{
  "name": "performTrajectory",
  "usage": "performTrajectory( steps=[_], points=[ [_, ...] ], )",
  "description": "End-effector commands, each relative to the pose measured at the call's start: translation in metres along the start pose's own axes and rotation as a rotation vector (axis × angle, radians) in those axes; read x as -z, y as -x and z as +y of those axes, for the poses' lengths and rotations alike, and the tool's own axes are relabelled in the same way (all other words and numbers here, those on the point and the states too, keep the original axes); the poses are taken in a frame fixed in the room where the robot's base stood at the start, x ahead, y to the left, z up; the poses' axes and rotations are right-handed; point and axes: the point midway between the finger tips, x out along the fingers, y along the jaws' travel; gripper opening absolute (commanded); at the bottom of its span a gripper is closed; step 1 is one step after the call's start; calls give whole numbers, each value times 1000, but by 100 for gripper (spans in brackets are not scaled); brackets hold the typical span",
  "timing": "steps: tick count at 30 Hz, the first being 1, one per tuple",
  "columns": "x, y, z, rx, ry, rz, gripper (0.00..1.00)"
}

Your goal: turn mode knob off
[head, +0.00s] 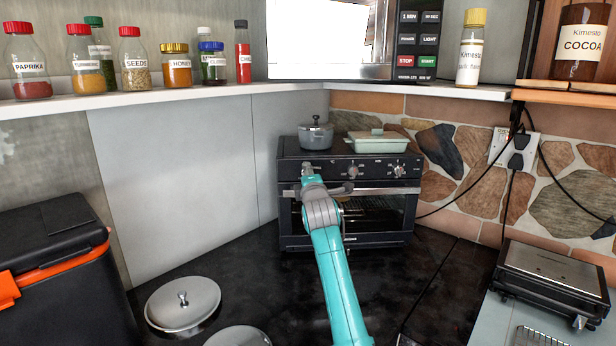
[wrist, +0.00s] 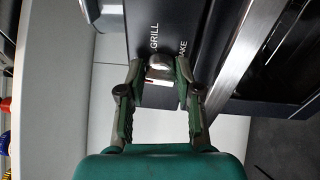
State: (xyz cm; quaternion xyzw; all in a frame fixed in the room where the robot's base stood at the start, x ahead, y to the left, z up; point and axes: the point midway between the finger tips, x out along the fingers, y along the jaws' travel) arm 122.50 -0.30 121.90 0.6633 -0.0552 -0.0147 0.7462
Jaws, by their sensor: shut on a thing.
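A black countertop oven (head: 289,163) stands in the corner, with a row of metal knobs along its top front panel. My gripper (head: 308,172) is at the left end of that panel and covers the left knob in the head view. In the wrist view the oven panel (wrist: 142,45) carries the words GRILL and BAKE. A silver knob (wrist: 158,62) beside these words sits between the fingertips of my gripper (wrist: 158,72), which is shut on it. I cannot read where the knob's pointer is set.
A middle knob (head: 351,172) and a right knob (head: 398,171) are on the same panel. A grey pot (head: 316,136) and a pale green dish (head: 376,143) stand on top of the oven. A shelf (head: 200,97) with jars runs above. Pan lids lie on the black counter.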

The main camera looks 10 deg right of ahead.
Motion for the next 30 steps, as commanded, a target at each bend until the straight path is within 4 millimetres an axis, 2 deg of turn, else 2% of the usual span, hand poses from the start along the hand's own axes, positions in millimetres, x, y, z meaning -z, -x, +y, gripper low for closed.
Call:
performTrajectory(
  steps=[9,23,24,26,30],
  points=[
    [2,0,-4,12,89,9,0],
    [2,0,-5,14,100,9,0],
    [2,0,-5,14,100,9,44],
    [1,0,-4,13,100,9,58],
    [1,0,-3,11,99,8,58]
  ],
)
